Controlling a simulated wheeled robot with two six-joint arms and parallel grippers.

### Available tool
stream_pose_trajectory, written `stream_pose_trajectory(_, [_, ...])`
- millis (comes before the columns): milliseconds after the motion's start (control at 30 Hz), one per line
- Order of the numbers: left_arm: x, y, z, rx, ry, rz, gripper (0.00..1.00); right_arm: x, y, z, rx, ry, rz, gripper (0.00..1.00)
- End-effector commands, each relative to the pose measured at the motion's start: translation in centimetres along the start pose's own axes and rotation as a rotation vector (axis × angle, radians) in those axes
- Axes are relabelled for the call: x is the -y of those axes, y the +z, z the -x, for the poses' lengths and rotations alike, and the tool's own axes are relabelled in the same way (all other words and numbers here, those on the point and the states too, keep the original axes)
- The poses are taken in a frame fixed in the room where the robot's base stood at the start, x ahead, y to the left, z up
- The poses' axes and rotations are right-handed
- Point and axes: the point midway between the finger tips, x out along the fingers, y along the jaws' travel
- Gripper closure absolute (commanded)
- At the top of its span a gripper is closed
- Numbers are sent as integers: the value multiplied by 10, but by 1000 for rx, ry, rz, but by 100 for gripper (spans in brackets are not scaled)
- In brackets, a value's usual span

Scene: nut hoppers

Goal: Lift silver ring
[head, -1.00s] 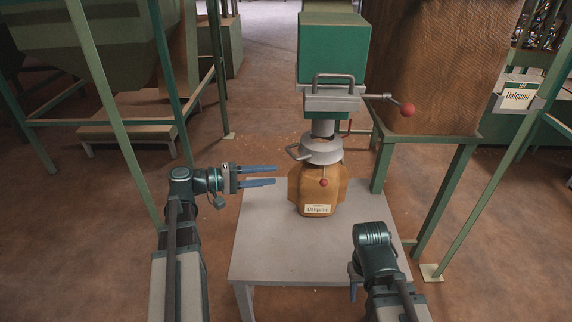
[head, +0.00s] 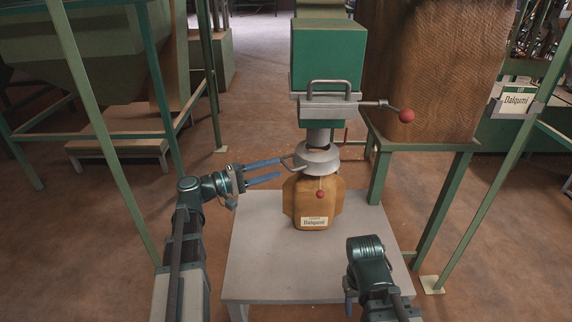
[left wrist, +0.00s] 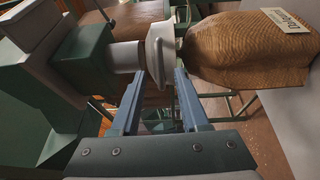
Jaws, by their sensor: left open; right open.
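The silver ring (head: 318,160) sits around the spout under the green machine, at the neck of the brown bag (head: 315,203). A looped handle (head: 287,160) sticks out of its left side. It also shows in the left wrist view (left wrist: 160,50), just beyond my fingertips. My left gripper (head: 281,168) is open, with its blue fingers pointing right, close to the handle. In the left wrist view, its fingertips (left wrist: 158,73) lie either side of the ring's lower part; contact cannot be told. Of my right arm only the wrist links show; its gripper is hidden.
The bag stands on a grey table (head: 262,255) with bare top around it. Above is the green machine (head: 328,58) with a lever ending in a red knob (head: 406,116). Green posts stand left and right.

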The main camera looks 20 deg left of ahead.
Motion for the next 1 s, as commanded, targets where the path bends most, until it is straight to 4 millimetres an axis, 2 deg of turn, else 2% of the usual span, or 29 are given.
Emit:
stream_pose_trajectory(100, [0,0,-21,2,0,0,55,0,0,1,0,0,0,50])
stream_pose_trajectory(300, [0,0,-42,0,0,0,55,0,0,2,0,0,0,50])
stream_pose_trajectory(733, [0,0,-48,-1,0,0,55,0,0,2,0,0,0,50])
stream_pose_trajectory(900, [0,0,-48,-1,0,0,86,0,0,2,0,0,0,50])
stream_pose_trajectory(1000, [0,0,-48,-1,0,0,100,0,0,2,0,0,0,50])
